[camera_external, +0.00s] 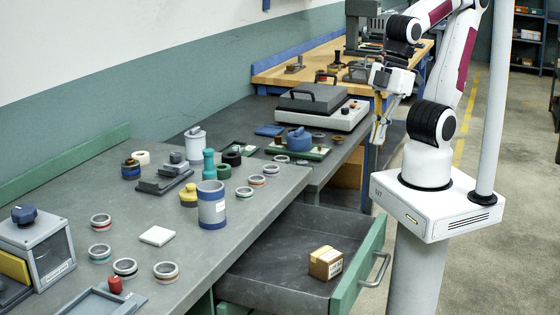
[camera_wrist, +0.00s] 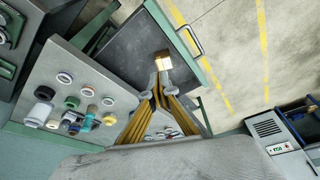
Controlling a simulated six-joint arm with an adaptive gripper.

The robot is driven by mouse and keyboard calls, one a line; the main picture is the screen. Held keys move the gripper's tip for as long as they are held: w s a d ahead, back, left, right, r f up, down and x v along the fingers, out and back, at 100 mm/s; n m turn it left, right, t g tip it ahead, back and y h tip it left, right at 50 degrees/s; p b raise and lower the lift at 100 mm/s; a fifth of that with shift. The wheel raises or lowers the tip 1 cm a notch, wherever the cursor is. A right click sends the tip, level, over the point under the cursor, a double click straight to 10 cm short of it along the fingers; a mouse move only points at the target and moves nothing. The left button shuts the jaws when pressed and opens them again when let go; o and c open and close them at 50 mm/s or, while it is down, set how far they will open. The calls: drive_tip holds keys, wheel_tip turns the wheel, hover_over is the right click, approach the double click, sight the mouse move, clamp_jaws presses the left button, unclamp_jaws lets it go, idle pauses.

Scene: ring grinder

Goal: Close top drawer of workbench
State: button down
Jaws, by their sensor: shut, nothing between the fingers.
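The top drawer (camera_external: 285,250) of the grey workbench (camera_external: 195,240) is pulled out, with a green front (camera_external: 362,262) and a metal handle (camera_external: 378,270) on its outer side. A small brown box (camera_external: 326,263) lies inside it. In the wrist view the open drawer (camera_wrist: 135,50), its handle (camera_wrist: 190,38) and the box (camera_wrist: 161,60) show beyond my fingertips. My gripper (camera_external: 378,138) is shut and empty, above and behind the drawer, apart from it. In the wrist view my gripper (camera_wrist: 162,72) has its fingertips together, overlapping the line of sight to the box.
Several rings, a blue-grey cylinder (camera_external: 212,205) and a white block (camera_external: 157,236) stand on the bench top. A grey-lidded machine (camera_external: 322,107) stands farther back. The floor (camera_external: 490,265) right of the drawer is clear apart from my base.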

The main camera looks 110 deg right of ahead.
drive_tip(key=s+a+f+n+h, duration=0.2)
drive_tip(key=a+f+n, duration=0.7)
drive_tip(key=a+n, duration=0.2)
drive_tip(key=s+a+f+n+h, duration=0.2)
drive_tip(key=a+f+n, duration=0.8)
drive_tip(key=a+n, duration=0.1)
drive_tip(key=shift+s+n+h, duration=0.3)
drive_tip(key=shift+n, duration=0.3)
drive_tip(key=w+d+f, duration=0.6)
drive_tip(key=f, duration=0.2)
idle(0.9)
idle(0.4)
